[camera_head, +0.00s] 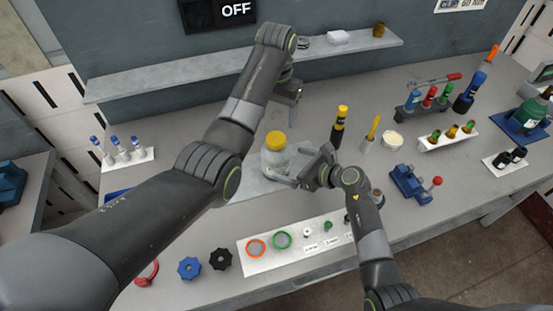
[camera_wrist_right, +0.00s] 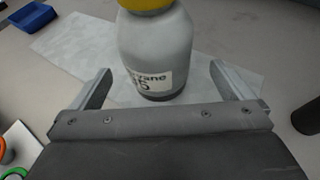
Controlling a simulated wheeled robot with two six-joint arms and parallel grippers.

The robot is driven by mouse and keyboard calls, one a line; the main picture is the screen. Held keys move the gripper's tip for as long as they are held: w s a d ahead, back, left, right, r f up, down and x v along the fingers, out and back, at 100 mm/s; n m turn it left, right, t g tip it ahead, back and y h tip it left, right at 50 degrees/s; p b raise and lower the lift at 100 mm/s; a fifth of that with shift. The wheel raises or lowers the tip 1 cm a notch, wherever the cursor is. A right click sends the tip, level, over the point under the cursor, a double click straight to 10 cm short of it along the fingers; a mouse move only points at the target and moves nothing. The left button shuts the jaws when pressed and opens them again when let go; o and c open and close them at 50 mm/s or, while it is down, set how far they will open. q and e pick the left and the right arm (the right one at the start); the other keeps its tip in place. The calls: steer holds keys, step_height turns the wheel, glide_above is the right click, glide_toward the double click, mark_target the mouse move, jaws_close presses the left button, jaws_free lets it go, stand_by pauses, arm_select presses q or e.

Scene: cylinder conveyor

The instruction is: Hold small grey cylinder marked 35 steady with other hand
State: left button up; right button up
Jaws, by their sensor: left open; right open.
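The small grey cylinder (camera_head: 275,162) is bottle-shaped, has a yellow cap and stands upright on a pale mat on the bench. In the right wrist view the cylinder (camera_wrist_right: 158,52) shows a white label, partly readable, ending in what looks like 35. My right gripper (camera_head: 302,166) is open at the right side of the cylinder. In the right wrist view its two fingers (camera_wrist_right: 162,72) lie either side of the cylinder with gaps, apparently not touching it. My left gripper (camera_head: 294,92) is above and behind the cylinder, apart from it, its fingers small in view.
The pale mat (camera_wrist_right: 80,42) lies under the cylinder. A yellow-and-black tool (camera_head: 339,128) stands to the right. A white strip (camera_head: 262,268) with rings and small parts lies in front. A wall shelf (camera_head: 180,74) runs behind. A blue clamp-like device (camera_head: 408,184) stands at the right.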

arm_select(q)
steer(key=shift+s+r, duration=0.15)
steer(key=shift+s, duration=0.1)
arm_select(e)
steer(key=x, duration=0.5)
steer(key=shift+a+r, duration=0.1)
steer(key=shift+a, duration=0.15)
arm_select(q)
steer(key=shift+w, duration=0.15)
arm_select(e)
steer(key=shift+w+a+f, duration=0.25)
steer(key=shift+w+a, duration=0.05)
steer(key=shift+a, duration=0.05)
arm_select(q)
steer(key=shift+a, duration=0.1)
arm_select(e)
steer(key=shift+a, duration=0.1)
